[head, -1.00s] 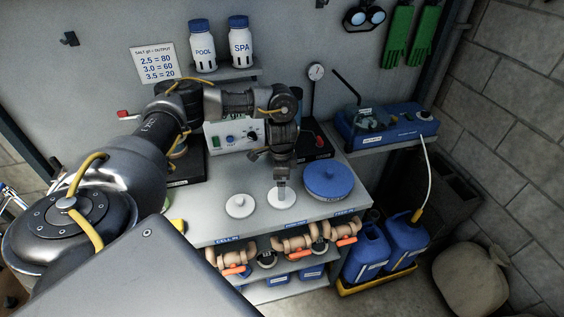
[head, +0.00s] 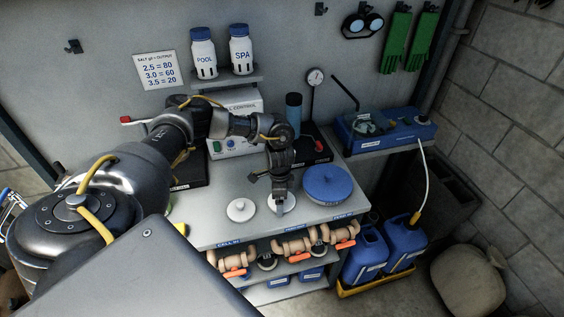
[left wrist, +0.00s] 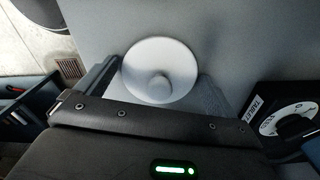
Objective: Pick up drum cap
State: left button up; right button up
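No label marks a drum cap. Two white round caps with central knobs lie on the grey bench top, a left one (head: 240,210) and a right one (head: 282,204). A larger blue round lid (head: 328,184) with a small knob sits to their right. My left gripper (head: 279,206) points down at the right white cap and partly hides it. In the left wrist view a white knobbed cap (left wrist: 160,72) lies between the spread fingers, with the left finger (left wrist: 98,76) beside it. I cannot tell whether the fingers touch it. My right gripper is not in view.
A control box (head: 236,142) and a blue cylinder (head: 293,112) stand at the back of the bench. Pipe valves with orange handles (head: 345,245) sit below its front edge. Bottles (head: 241,50) stand on a wall shelf.

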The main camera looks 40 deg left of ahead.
pick_arm(q)
jog(key=c, duration=0.5)
jog(key=shift+c, duration=0.5)
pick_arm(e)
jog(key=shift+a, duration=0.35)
pick_arm(q)
jog(key=shift+r, duration=0.1)
jog(key=shift+r, duration=0.55)
jog(key=d+r+b, duration=0.3)
jog(key=d+r, duration=0.8)
jog(key=d, duration=0.3)
jog(key=shift+w+r, duration=0.3)
jog(key=shift+r, duration=0.05)
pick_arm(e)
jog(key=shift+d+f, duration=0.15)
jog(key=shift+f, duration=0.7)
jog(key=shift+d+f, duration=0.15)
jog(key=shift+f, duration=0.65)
